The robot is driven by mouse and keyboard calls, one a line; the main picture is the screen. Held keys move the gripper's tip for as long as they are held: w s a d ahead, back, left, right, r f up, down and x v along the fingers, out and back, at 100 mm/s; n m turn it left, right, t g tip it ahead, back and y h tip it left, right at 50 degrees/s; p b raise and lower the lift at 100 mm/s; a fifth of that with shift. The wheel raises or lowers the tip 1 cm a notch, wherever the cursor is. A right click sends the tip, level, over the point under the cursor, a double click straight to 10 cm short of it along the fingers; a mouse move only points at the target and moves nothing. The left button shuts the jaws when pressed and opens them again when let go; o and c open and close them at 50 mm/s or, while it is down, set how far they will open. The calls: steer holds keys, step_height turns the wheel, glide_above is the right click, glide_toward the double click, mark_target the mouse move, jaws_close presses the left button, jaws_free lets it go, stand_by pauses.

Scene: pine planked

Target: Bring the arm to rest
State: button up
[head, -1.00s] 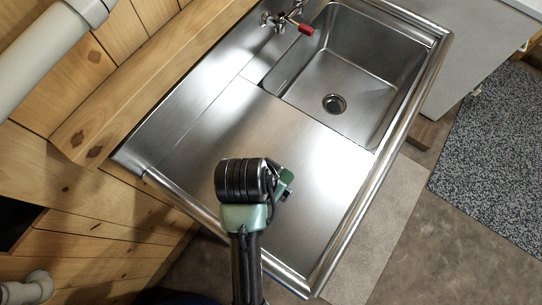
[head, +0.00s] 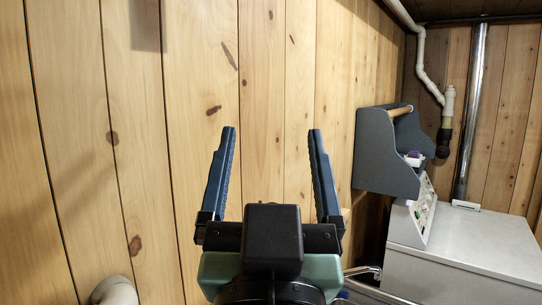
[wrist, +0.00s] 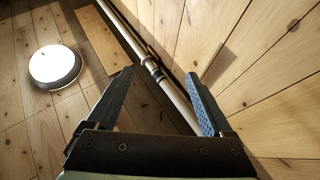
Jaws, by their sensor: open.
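My gripper (head: 268,140) is raised in front of the pine plank wall in the head view, its two blue fingers pointing up and spread wide apart. Nothing is between the fingers. In the wrist view the gripper (wrist: 160,80) is also open and empty, with the ceiling planks and the wall beyond it. No held object shows in either view.
The plank wall (head: 180,120) fills the left and middle. A grey wall shelf (head: 376,160) hangs at right above a white-topped appliance (head: 470,240). The wrist view shows a round ceiling lamp (wrist: 54,66) and a pale pipe (wrist: 172,92).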

steer(key=s+r+t, duration=0.3)
steer(key=s+r, duration=0.2)
steer(key=r, duration=0.2)
steer(key=shift+s+n, duration=0.2)
steer(key=shift+n, duration=0.1)
steer(key=shift+f, duration=0.25)
